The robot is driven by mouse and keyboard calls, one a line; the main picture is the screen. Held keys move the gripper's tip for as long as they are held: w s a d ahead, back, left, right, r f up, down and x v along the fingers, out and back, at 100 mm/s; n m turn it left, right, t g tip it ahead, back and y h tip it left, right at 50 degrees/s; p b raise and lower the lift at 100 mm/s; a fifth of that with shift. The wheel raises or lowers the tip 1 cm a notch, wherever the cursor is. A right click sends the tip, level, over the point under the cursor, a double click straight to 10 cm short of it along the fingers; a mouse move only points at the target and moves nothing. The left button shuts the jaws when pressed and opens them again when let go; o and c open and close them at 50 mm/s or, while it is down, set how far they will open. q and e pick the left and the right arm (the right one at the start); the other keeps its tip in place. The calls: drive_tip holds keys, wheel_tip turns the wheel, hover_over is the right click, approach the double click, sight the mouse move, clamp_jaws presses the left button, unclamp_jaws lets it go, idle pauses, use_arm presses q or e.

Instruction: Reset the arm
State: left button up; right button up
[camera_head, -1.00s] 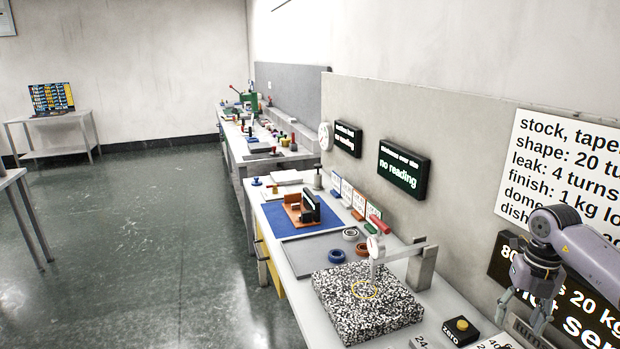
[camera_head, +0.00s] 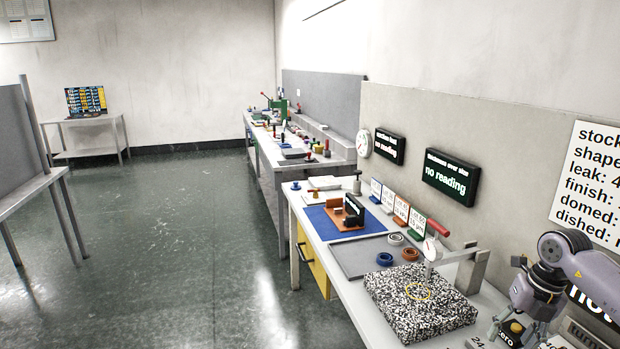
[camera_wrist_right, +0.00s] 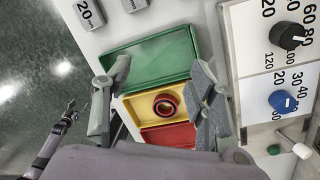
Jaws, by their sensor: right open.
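My right arm comes in at the lower right of the head view. Its gripper (camera_head: 518,332) is above the near end of the bench, partly cut off by the lower edge. In the right wrist view the two fingers (camera_wrist_right: 158,88) stand wide apart with nothing between them touching. Below them are a green tray (camera_wrist_right: 150,58), a yellow tray (camera_wrist_right: 134,104) and a red tray (camera_wrist_right: 168,137). A dark red ring (camera_wrist_right: 165,106) lies in the yellow tray. My left gripper (camera_wrist_right: 70,114) shows small at the left of the wrist view; its jaw state is unclear. It is outside the head view.
A speckled block (camera_head: 420,310) stands on the bench with a dial gauge stand (camera_head: 472,268) behind it. Black displays (camera_head: 450,178) hang on the wall panel. A knob panel (camera_wrist_right: 284,72) is right of the trays. Open floor (camera_head: 200,250) lies left of the bench.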

drive_tip(key=w+a+f+n+t+y, duration=0.1)
drive_tip(key=a+y, duration=0.3)
drive_tip(key=a, duration=0.7)
drive_tip(key=w+a+f+n+t+y, duration=0.1)
drive_tip(key=a+t+y, duration=0.15)
drive_tip(key=a, duration=0.85)
drive_tip(key=s+a+r+m+t+y, duration=0.1)
drive_tip(key=a+r+m+t+y, duration=0.7)
drive_tip(key=a+r, duration=0.35)
drive_tip(key=s+d+f+m+t+h, duration=0.1)
drive_tip(key=s+d+f+m+h, duration=0.3)
drive_tip(key=d+f+m+h, duration=0.55)
drive_tip(key=s+d+f+m+h, duration=0.45)
drive_tip(key=m+h, duration=0.25)
drive_tip(key=m, duration=0.5)
drive_tip(key=s+a+f+m+g, duration=0.15)
drive_tip(key=s+f+g, duration=0.4)
drive_tip(key=s, duration=0.65)
drive_tip(key=s+f+m+g, duration=0.2)
drive_tip(key=s+f+g, duration=0.35)
drive_tip(key=s, duration=0.55)
wheel_tip(320, 180, down, 27)
drive_tip(key=s, duration=0.1)
drive_tip(key=s+d+f+g, duration=0.1)
drive_tip(key=s+d+f, duration=0.1)
drive_tip(key=s+f, duration=1.4)
drive_tip(key=shift+s+d+f+n+y, duration=0.2)
drive_tip(key=shift+s+d+n+y, duration=0.1)
drive_tip(key=shift+s+d+n, duration=0.1)
